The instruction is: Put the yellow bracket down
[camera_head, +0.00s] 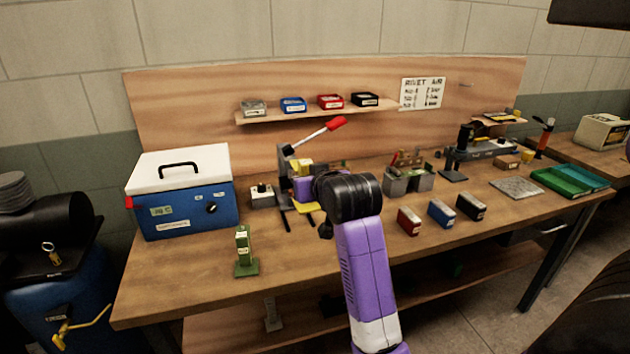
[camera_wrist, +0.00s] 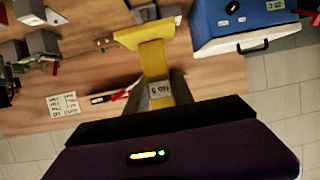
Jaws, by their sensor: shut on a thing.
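The yellow bracket (camera_wrist: 152,55) is in my gripper (camera_wrist: 159,78). In the wrist view, the grey fingers are shut on its labelled upright part, and its wide flange sticks out beyond the fingertips. In the head view, parts of the yellow bracket (camera_head: 308,207) show beside my purple gripper (camera_head: 303,188), in front of the red-handled lever press (camera_head: 287,160). My black wrist joint hides part of the gripper and bracket there. I cannot tell whether the bracket touches the bench.
The wooden bench (camera_head: 190,275) has a blue box with white lid (camera_head: 190,208) at left and a green bracket (camera_head: 244,250) near its front. Grey bins (camera_head: 408,182) and red, blue and black boxes stand right of my arm. Bare bench surrounds the green bracket.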

